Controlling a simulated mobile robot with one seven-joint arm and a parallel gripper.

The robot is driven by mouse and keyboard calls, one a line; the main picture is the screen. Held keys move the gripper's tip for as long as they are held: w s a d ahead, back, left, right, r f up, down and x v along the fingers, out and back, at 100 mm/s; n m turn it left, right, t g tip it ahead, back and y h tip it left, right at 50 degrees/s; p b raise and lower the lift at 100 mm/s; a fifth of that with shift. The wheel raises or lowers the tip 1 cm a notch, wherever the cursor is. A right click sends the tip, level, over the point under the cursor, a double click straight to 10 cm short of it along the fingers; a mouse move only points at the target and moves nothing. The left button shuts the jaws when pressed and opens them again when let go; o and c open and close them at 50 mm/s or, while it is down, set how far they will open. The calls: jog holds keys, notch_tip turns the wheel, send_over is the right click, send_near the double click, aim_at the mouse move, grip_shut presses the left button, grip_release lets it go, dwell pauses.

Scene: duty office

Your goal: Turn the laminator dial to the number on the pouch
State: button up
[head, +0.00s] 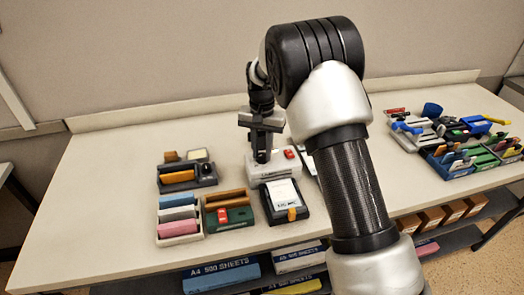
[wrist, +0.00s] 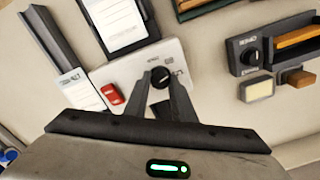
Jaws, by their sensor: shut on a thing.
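A white machine (head: 262,173) with a red switch stands mid-table; it looks like the laminator. In the wrist view this machine (wrist: 133,72) has a round black dial (wrist: 160,79) with small markings too fine to read. My gripper (head: 262,158) points down over its top. In the wrist view my gripper (wrist: 161,77) has its fingertips on both sides of the dial, shut on it. A white sheet (head: 283,194) lies on a black tray in front of the machine; it may be the pouch. Its small print is unreadable.
A dark unit with its own black dial (wrist: 252,57) and an orange-brown block stands to the left in the head view. Bins of coloured items (head: 180,217) sit near the front edge. More office items (head: 460,140) crowd the right end. The table's far left is clear.

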aim_at(262, 155)
jog(key=m, duration=0.4)
jog(key=shift+w+r+m, duration=0.1)
jog(key=shift+m, duration=0.3)
dwell(0.4)
jog(key=o, duration=1.1)
jog(key=shift+c, duration=0.2)
notch_tip(262, 155, up, 17)
jog(key=shift+r, duration=0.2)
